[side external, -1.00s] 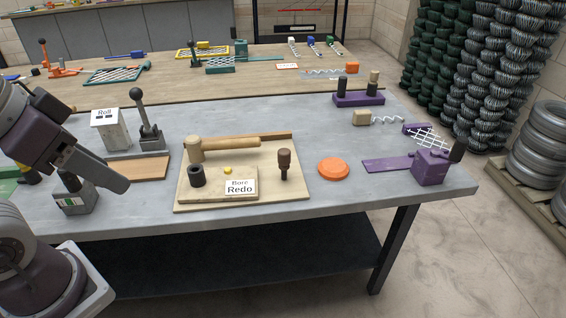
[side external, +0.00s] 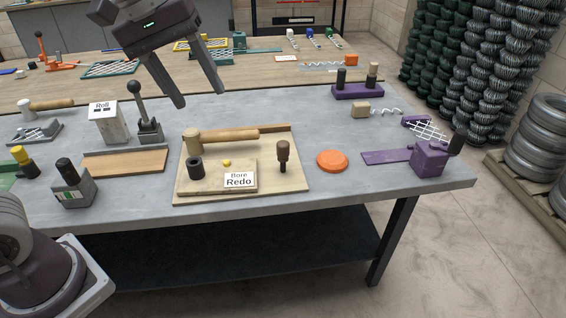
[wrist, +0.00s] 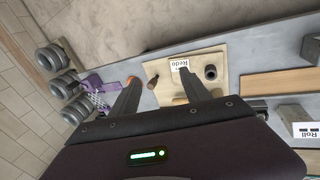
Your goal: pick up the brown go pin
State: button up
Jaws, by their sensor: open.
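The brown go pin (side external: 283,153) stands upright near the right side of a light wooden board on the grey bench. It has a thick brown head and a darker, thinner lower part. In the wrist view the pin (wrist: 152,82) shows between the fingers. My gripper (side external: 200,96) is open and empty, high above the bench, up and to the left of the pin in the side view. Its fingers point down, and in the wrist view my gripper (wrist: 160,78) spans the pin from well above.
A lever tool (side external: 146,112) stands left. A purple fixture (side external: 429,158) is far right.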

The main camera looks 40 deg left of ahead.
jog(key=w+f+n+g, duration=0.1)
jog(key=w+f+n, duration=0.45)
jog(key=w, duration=0.75)
jog(key=n+g+y, duration=0.2)
send_over(283, 158)
jog(key=w+a, duration=0.1)
jog(key=w, duration=0.1)
jog(key=shift+m, duration=0.25)
jog(key=f, duration=1.5)
jog(key=shift+s+a, duration=0.2)
jog(key=f, duration=0.7)
jog(key=shift+s+d+f, duration=0.1)
jog(key=shift+d+f, duration=0.1)
jog(key=shift+d, duration=0.05)
grip_shut()
